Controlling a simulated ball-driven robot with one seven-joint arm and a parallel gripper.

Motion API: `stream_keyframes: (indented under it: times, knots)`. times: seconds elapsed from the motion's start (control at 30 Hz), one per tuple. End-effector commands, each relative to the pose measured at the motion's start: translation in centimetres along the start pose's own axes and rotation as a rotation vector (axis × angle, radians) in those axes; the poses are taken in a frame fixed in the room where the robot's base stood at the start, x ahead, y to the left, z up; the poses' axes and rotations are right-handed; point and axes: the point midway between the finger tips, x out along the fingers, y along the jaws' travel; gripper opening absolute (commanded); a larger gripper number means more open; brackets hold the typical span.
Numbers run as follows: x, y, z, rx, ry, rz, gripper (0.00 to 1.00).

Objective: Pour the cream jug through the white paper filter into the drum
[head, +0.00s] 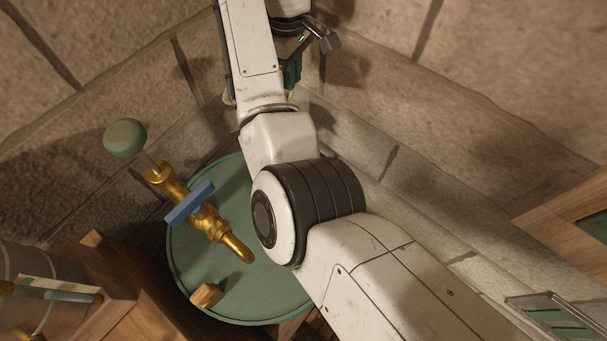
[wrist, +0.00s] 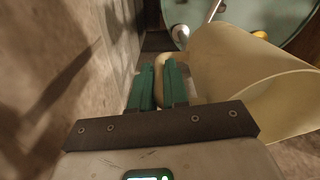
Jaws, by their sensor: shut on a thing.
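My gripper (wrist: 160,84) has green fingers shut on the handle of the cream jug (wrist: 225,68). The jug lies to the right of the fingers in the wrist view, its wide open mouth facing right; its contents cannot be made out. The drum (head: 238,288) is green and round-topped, partly hidden by my arm in the head view; a green round surface, likely its top, shows behind the jug in the wrist view (wrist: 262,14). In the head view, my gripper (head: 291,76) is at the top by the wall, largely hidden. I cannot make out the white paper filter.
A brass tap (head: 205,217) with a blue lever (head: 189,204) reaches over the drum. A pale green knob (head: 125,138) stands beyond it. A wooden piece (head: 206,294) sits at the drum's near edge. Stone walls stand close behind; wooden furniture (head: 560,212) is at right.

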Motion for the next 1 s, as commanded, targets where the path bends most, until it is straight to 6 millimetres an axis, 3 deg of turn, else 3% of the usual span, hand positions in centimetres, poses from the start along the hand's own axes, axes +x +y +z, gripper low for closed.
stream_keyframes:
  times: [0.2,0.5,0.73,1.0]
  knots:
    - [-1.6,-3.4,-5.9,-0.412,-0.002,0.003,0.0]
    - [-1.4,-8.8,-11.5,-0.964,-0.004,0.003,0.0]
    - [0.5,-12.7,-13.8,-1.378,-0.004,0.003,0.0]
    - [3.1,-15.0,-14.0,-1.719,-0.001,0.003,0.0]
